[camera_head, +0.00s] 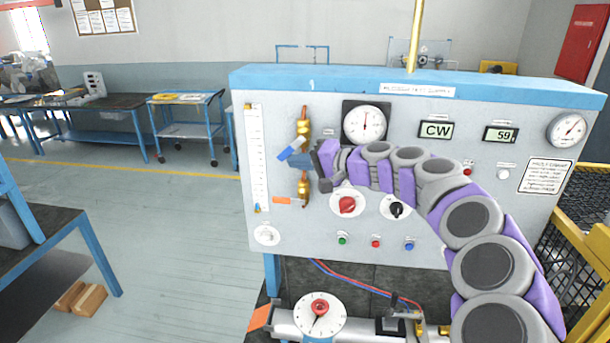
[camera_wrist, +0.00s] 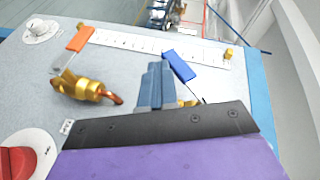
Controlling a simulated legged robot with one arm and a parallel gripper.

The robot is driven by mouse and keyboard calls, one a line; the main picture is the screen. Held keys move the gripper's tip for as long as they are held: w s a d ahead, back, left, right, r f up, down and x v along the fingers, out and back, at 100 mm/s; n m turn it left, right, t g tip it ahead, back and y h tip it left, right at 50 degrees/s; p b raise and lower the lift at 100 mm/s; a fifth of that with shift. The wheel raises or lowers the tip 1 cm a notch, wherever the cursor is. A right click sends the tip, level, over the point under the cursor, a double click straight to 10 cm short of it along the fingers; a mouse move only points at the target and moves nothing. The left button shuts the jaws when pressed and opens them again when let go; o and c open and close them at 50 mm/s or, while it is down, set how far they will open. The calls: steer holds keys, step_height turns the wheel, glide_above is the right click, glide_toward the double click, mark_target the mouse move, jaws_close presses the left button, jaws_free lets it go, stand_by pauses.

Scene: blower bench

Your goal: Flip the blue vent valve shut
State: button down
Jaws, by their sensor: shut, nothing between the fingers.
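The blue vent valve handle (camera_head: 291,148) sits tilted at the upper brass valve (camera_head: 304,128) on the left part of the panel. In the wrist view the blue handle (camera_wrist: 179,65) lies just right of my fingers, and its thin stem runs down behind my gripper's dark mount. My gripper (camera_head: 291,160) is shut and empty, close below the handle in the head view. It also shows in the wrist view (camera_wrist: 154,70). Whether the fingers touch the handle I cannot tell. The upper brass valve's body is mostly hidden in the wrist view.
An orange handle (camera_head: 282,200) is at the lower brass valve (camera_head: 304,188). A white scale tube (camera_head: 258,160) stands left of the handles. A red knob (camera_head: 347,204), a black knob (camera_head: 396,207) and a round gauge (camera_head: 366,124) are near my arm.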

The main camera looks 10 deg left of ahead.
mark_target(284, 155)
steer(key=shift+a+m+t+y+b, duration=0.35)
steer(key=shift+y+b, duration=0.25)
steer(key=shift+b, duration=0.45)
steer(key=shift+a+r, duration=0.1)
steer(key=shift+a+b, duration=0.2)
steer(key=shift+b, duration=0.4)
steer(key=shift+a+r+y+b, duration=0.3)
steer(key=shift+a+y+b, duration=0.3)
steer(key=shift+a+r, duration=0.15)
steer(key=shift+m, duration=0.25)
